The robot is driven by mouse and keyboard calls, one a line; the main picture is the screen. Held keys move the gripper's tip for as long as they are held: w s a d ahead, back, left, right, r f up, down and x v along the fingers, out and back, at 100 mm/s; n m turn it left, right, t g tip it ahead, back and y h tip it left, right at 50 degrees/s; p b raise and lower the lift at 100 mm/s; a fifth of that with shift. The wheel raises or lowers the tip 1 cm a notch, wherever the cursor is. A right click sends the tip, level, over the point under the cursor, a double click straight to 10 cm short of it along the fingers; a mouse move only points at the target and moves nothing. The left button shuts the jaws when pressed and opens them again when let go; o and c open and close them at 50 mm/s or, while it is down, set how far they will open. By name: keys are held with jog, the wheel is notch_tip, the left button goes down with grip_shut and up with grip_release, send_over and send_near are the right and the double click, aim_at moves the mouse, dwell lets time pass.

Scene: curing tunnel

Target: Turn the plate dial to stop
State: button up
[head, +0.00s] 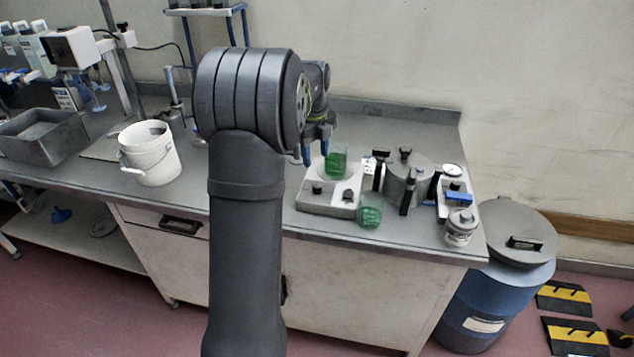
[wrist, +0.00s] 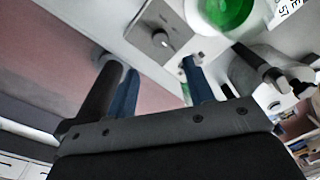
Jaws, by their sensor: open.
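The plate (head: 328,207) is a pale box with a green-filled beaker (head: 335,162) on top. In the wrist view, a dial (wrist: 161,39) with a light pointer mark sits on a grey square panel (wrist: 145,37). I cannot read any stop mark. My gripper (head: 318,156) is open, above and behind the plate's left part, near the beaker. In the wrist view its blue fingers (wrist: 159,70) are apart and empty, with the dial beyond their tips, not touched.
A second green beaker (head: 369,215) stands by the plate's front right corner. A lidded metal pot (head: 407,172) with black clamps and a small jar (head: 460,228) are to the right. A white bucket (head: 150,155) stands left; the bench between is largely hidden by my arm.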

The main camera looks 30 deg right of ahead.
aim_at(317, 185)
jog(key=f, duration=1)
jog(key=shift+d+f, duration=0.2)
jog(key=shift+f, duration=0.05)
jog(key=c, duration=1)
